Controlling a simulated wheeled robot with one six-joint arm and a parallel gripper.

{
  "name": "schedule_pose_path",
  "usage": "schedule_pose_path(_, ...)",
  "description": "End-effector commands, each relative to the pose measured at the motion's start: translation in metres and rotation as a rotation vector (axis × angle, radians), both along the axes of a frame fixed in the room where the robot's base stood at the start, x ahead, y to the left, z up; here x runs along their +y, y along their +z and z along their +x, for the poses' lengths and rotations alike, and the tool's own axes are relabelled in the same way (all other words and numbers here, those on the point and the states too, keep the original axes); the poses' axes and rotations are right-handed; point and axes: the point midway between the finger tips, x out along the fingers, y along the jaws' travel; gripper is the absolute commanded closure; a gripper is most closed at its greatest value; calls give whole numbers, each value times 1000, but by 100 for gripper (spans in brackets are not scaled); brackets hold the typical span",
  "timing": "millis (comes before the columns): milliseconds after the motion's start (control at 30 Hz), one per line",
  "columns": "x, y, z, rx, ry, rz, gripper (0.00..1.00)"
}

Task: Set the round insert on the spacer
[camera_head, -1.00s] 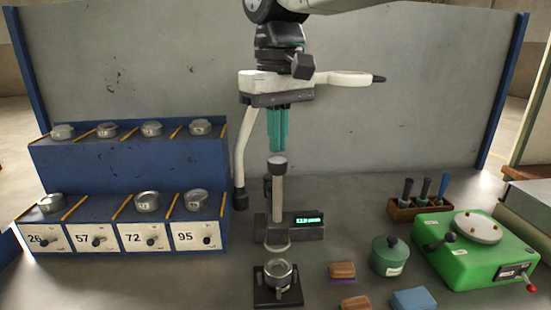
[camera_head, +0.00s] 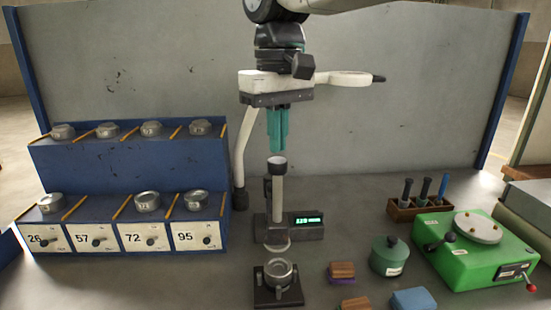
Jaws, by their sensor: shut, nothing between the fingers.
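My gripper (camera_head: 278,148) hangs in the upper middle with its teal fingers together, pointing down above the top of the gauge stand (camera_head: 278,185). Nothing shows between the fingers. A round silvery piece (camera_head: 279,270) sits on the black base (camera_head: 279,295) in front of the stand. Similar round metal pieces, such as one (camera_head: 147,200) above the 72 plate and one (camera_head: 197,200) above the 95 plate, lie on the blue stepped rack (camera_head: 130,165). I cannot tell which piece is the round insert or which is the spacer.
A green machine (camera_head: 480,250) with a round grey plate stands at the right, near a tool holder (camera_head: 418,210). A green lidded pot (camera_head: 390,256), brown-topped blocks (camera_head: 341,270) and a blue block (camera_head: 412,300) lie right of the stand. A grey panel (camera_head: 380,110) closes the back.

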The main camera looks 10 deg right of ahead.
Motion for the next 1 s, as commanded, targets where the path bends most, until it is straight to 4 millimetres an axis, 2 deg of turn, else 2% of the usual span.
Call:
schedule_pose_path(567, 0, -1, 0, 0, 0, 0, 100)
schedule_pose_path(1000, 0, -22, 0, 1, 0, 0, 100)
